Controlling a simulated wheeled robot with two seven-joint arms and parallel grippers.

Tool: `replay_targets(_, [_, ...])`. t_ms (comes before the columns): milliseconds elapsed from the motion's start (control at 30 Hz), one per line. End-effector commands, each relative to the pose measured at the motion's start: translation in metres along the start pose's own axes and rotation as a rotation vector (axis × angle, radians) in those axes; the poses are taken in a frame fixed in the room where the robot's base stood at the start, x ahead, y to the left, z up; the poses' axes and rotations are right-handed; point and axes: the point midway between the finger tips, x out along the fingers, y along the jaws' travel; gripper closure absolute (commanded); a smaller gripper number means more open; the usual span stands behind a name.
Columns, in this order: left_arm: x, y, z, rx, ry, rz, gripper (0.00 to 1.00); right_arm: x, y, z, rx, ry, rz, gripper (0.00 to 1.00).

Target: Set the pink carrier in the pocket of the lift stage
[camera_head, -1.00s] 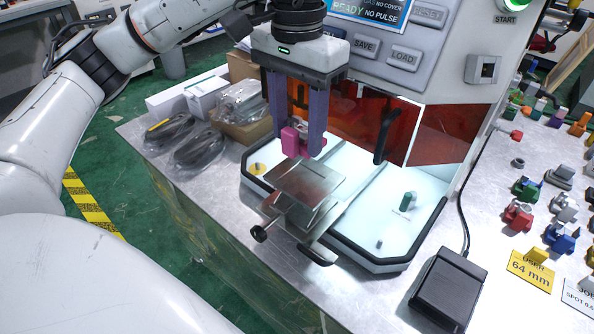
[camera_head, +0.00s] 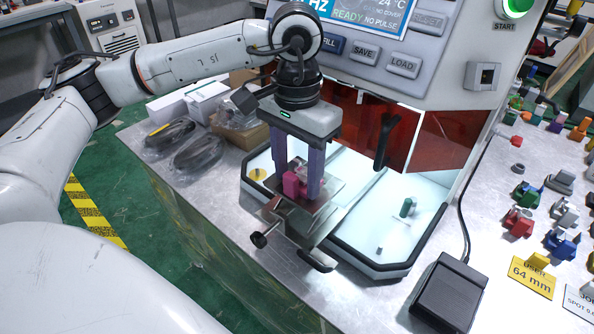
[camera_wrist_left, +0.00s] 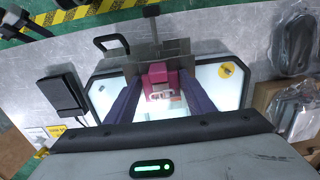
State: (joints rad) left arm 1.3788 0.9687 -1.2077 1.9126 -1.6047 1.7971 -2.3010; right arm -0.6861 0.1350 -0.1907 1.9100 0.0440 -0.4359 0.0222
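The pink carrier (camera_head: 291,185) is between the purple fingers of my left gripper (camera_head: 298,185), which is shut on it. It is low over the metal top plate of the lift stage (camera_head: 329,192); whether it touches the plate I cannot tell. In the left wrist view the carrier (camera_wrist_left: 156,73) shows between the two fingers (camera_wrist_left: 156,88), with the grey stage plate (camera_wrist_left: 176,50) beyond it. A pale, clear-looking part shows beside the carrier. The pocket is hidden by the carrier and fingers. My right gripper is in neither view.
The machine with orange covers (camera_head: 455,140) stands close behind the stage. A black handle (camera_head: 384,142) is right of my gripper. A green piece (camera_head: 407,207) stands on the lit floor. A black pedal (camera_head: 449,291) and several coloured pieces are at right; bagged parts (camera_head: 198,153) lie at left.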

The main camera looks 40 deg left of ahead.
Motion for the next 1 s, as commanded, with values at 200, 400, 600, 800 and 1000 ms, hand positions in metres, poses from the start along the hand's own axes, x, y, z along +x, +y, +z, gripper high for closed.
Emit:
replay_targets(200, [-0.001,0.000,0.000,0.000,0.000,0.000,0.35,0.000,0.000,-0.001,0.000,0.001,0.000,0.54])
replay_targets(400, [-0.003,0.000,0.000,0.000,0.000,0.000,0.35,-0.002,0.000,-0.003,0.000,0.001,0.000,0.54])
replay_targets(600, [-0.026,0.001,-0.001,0.000,0.004,0.001,0.35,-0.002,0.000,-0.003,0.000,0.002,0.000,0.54])
replay_targets(800, [-0.071,0.001,-0.001,0.000,0.006,0.002,0.35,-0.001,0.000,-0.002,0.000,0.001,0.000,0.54])
replay_targets(1000, [-0.110,0.000,-0.001,0.000,0.003,-0.001,0.35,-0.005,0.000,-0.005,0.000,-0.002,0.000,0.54])
